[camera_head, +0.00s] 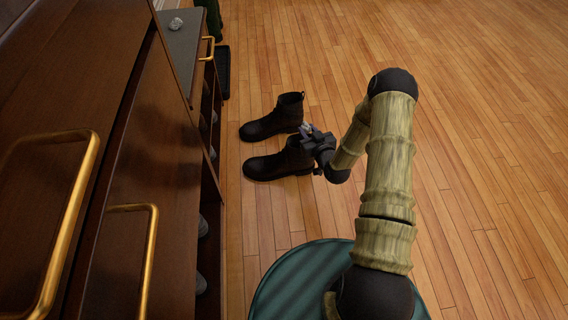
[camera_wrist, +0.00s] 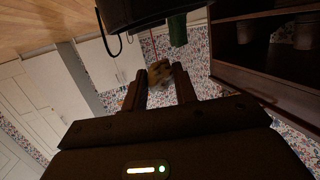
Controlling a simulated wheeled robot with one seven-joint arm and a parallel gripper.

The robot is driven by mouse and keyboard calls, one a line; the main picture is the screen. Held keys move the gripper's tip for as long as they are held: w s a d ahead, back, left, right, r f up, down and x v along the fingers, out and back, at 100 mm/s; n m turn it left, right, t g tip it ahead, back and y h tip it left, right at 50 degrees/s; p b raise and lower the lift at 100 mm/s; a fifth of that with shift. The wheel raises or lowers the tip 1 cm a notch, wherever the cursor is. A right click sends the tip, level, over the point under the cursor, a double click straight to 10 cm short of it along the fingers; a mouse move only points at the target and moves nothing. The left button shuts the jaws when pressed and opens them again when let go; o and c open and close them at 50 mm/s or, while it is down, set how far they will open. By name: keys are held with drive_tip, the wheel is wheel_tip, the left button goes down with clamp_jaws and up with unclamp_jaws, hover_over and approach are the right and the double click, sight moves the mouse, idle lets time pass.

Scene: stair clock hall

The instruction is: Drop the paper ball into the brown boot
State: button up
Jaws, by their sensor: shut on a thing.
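Two dark ankle boots stand side by side on the wooden floor in the head view: the farther boot (camera_head: 275,118) and the nearer boot (camera_head: 278,162). Both look very dark brown to black, so I cannot tell them apart by colour. My gripper (camera_head: 308,131) is above the heel side of the boots, near the nearer boot's opening, which it partly hides. In the wrist view my gripper (camera_wrist: 160,88) is shut on a small tan, crumpled lump, which looks like the paper ball (camera_wrist: 160,71). The lump is hardly visible in the head view.
A dark wooden cabinet (camera_head: 130,190) with brass handles fills the left side. A round teal striped surface (camera_head: 300,280) is at the bottom. The floor to the right is clear.

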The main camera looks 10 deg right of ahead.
drive_tip(key=o, duration=1)
drive_tip(key=shift+w, duration=0.1)
drive_tip(key=shift+d, duration=0.15)
drive_tip(key=shift+s+r+p, duration=0.1)
drive_tip(key=shift+s+p, duration=0.2)
drive_tip(key=shift+s, duration=0.05)
drive_tip(key=p+v, duration=0.7)
drive_tip(key=v, duration=1)
drive_tip(key=shift+d+p, duration=0.1)
drive_tip(key=shift+p, duration=0.25)
drive_tip(key=shift+w, duration=0.1)
